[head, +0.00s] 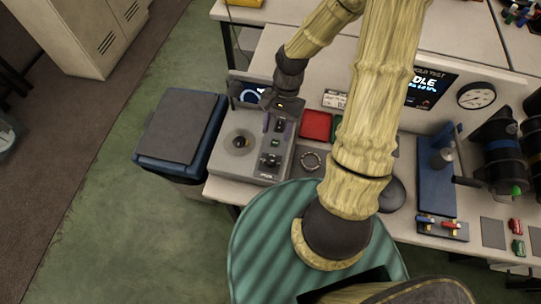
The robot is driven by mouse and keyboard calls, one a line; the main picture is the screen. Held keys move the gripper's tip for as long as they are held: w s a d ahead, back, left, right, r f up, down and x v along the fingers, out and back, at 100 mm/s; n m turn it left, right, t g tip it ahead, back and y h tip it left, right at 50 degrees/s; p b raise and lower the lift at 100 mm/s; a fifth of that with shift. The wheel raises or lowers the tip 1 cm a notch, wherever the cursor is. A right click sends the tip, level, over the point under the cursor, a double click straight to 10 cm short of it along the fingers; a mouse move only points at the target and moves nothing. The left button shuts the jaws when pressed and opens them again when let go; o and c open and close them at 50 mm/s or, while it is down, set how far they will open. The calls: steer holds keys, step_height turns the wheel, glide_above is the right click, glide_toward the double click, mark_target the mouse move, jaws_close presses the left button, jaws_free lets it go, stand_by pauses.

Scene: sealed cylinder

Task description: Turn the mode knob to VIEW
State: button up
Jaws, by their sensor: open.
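A grey machine (222,155) stands at the left end of the bench, with a round recess holding a small brassy centre on its top. A dark control strip runs along its right side, with a small green-lit display (275,143) on it. Below the display is a dark knob-like control (270,160); its lettering and pointer are too small to read. My gripper (279,124) reaches down over the upper part of this strip, open, with its fingers either side of the strip. Whether it touches anything cannot be told.
A screen with a blue ring (252,95) stands behind the machine. A red tray (316,125) and a metal ring (311,161) lie to its right. A lidded blue bin (182,127) stands left of the bench. A blue-based press (437,175) stands further right.

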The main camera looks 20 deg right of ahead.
mark_target(270, 161)
steer(key=x, duration=1.1)
steer(key=shift+f, duration=0.2)
steer(key=c, duration=1)
